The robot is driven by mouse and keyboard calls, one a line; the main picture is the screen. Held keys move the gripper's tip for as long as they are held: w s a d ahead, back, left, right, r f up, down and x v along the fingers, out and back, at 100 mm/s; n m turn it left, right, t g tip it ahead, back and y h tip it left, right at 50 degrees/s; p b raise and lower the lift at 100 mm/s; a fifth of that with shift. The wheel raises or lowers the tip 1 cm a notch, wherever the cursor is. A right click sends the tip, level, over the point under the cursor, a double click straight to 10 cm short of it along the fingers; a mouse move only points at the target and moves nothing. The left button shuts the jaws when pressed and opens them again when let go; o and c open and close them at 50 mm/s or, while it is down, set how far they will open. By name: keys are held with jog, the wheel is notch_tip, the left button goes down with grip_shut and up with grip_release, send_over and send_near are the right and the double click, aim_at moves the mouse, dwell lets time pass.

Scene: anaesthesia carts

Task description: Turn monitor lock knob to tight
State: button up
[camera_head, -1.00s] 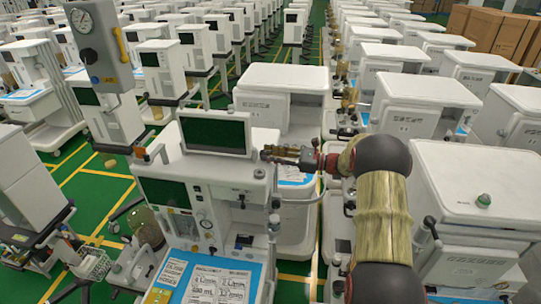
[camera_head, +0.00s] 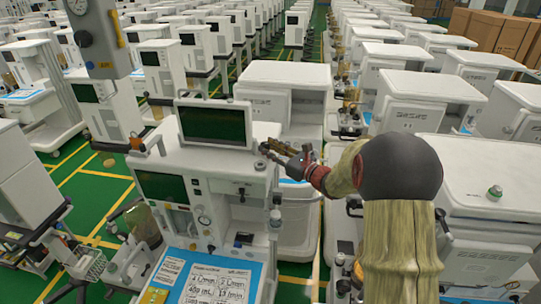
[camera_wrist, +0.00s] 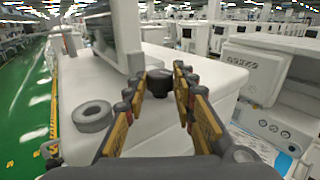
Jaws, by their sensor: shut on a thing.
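The monitor lock knob (camera_wrist: 159,82) is a short black knob on the white top of the anaesthesia cart (camera_wrist: 150,65), beside the monitor's base. In the wrist view it sits between the two finger tips of my gripper (camera_wrist: 160,84), which is shut on it. The monitor (camera_head: 215,122) has a dark green screen and stands on the cart's top, left of my gripper (camera_head: 265,149) in the head view. There, my fingers hide the knob. The knob's marking and turn angle cannot be read.
A grey ring-shaped part (camera_wrist: 92,115) lies on the cart's top, left of my fingers. Another white cart (camera_head: 475,180) stands close on the right, beside my arm. Rows of carts fill the background. A green aisle (camera_wrist: 25,105) runs along the left.

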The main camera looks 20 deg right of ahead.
jog(key=shift+a+m+t+h+b, duration=0.15)
jog(key=shift+m+t+h+b, duration=0.15)
jog(key=shift+m+h+b, duration=0.5)
jog(key=shift+r+h, duration=0.1)
jog(key=shift+h, duration=0.3)
jog(key=o, duration=1.2)
jog(key=shift+c, duration=0.2)
jog(key=shift+s, duration=0.15)
jog(key=v, duration=0.7)
jog(key=shift+s, duration=0.4)
